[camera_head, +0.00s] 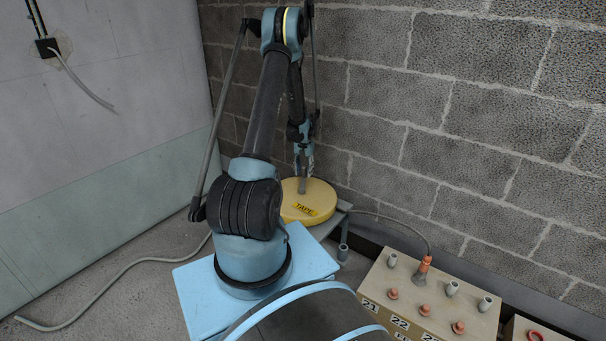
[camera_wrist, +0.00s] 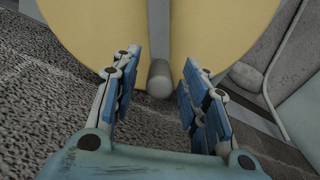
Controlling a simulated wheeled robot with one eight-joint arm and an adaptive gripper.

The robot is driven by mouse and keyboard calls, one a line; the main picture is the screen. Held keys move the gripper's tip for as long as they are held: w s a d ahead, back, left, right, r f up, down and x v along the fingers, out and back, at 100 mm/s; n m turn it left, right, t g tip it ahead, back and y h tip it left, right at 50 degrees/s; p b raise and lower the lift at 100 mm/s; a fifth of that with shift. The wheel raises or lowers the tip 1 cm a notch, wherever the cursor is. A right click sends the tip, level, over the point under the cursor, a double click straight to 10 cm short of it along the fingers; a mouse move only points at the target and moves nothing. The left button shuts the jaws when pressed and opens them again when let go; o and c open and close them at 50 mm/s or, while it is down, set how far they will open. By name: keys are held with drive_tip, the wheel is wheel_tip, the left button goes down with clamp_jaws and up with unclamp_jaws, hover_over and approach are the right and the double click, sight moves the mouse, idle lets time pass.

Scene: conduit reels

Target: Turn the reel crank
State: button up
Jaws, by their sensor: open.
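A round yellow reel (camera_head: 318,207) with a "TAPE" label lies flat behind my arm in the head view. A grey crank handle (camera_head: 302,185) stands up from its top. In the wrist view the yellow reel (camera_wrist: 100,30) fills the top, and the grey rounded handle end (camera_wrist: 159,78) shows between my fingers, nearer their tips. My gripper (camera_wrist: 157,85) is open, with a gap on each side of the handle. In the head view my gripper (camera_head: 304,165) is over the reel at the handle. Part of the reel is hidden by my arm.
A tan box (camera_head: 385,285) with numbered labels and several plugs stands at the front right, a grey cable (camera_head: 405,222) running to it. A block wall (camera_head: 450,120) rises close behind the reel. A loose cable (camera_head: 120,270) lies on the floor at left.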

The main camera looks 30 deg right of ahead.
drive_tip(key=shift+f, duration=0.55)
drive_tip(key=shift+c, duration=0.6)
clamp_jaws()
